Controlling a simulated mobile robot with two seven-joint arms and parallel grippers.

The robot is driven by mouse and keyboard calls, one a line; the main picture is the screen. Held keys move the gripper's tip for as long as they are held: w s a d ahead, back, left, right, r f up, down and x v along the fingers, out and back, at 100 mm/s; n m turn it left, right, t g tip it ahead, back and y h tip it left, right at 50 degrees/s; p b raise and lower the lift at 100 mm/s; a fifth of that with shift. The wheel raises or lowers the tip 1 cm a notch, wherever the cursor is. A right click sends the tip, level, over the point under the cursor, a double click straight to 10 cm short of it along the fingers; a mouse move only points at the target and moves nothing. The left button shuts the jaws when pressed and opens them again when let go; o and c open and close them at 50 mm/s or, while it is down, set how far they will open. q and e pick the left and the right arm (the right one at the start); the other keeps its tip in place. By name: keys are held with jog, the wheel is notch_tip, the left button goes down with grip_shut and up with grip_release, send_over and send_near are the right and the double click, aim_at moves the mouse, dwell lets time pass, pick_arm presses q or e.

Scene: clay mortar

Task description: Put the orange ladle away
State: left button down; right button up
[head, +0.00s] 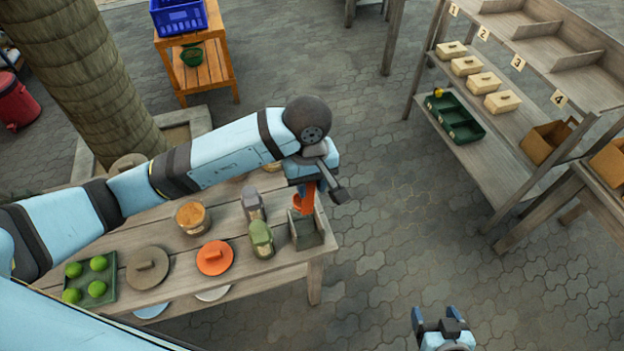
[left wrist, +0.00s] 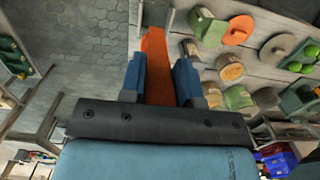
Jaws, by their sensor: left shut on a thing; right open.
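The orange ladle (head: 305,199) is held in my left gripper (head: 308,180) over the right end of the wooden table (head: 320,268). In the left wrist view the ladle (left wrist: 156,65) runs between the two blue fingers (left wrist: 159,80), which are shut on it. Its lower end is just above or at a small grey-green open box (head: 307,242) on the table's corner; I cannot tell if it is inside. The box shows at the top of the left wrist view (left wrist: 154,14). My right gripper (head: 437,322) is open and empty over the paving, away from the table.
Two canisters (head: 262,239), a jar (head: 192,217), an orange lid (head: 215,257), a brown lid (head: 147,268) and a green tray of limes (head: 106,263) share the table. A numbered shelf rack (head: 470,175) stands at the right. The paving between is clear.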

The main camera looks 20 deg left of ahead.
pick_arm(q)
notch_tip(320, 180, down, 13)
jog(key=b, duration=0.9)
jog(key=shift+b, duration=0.4)
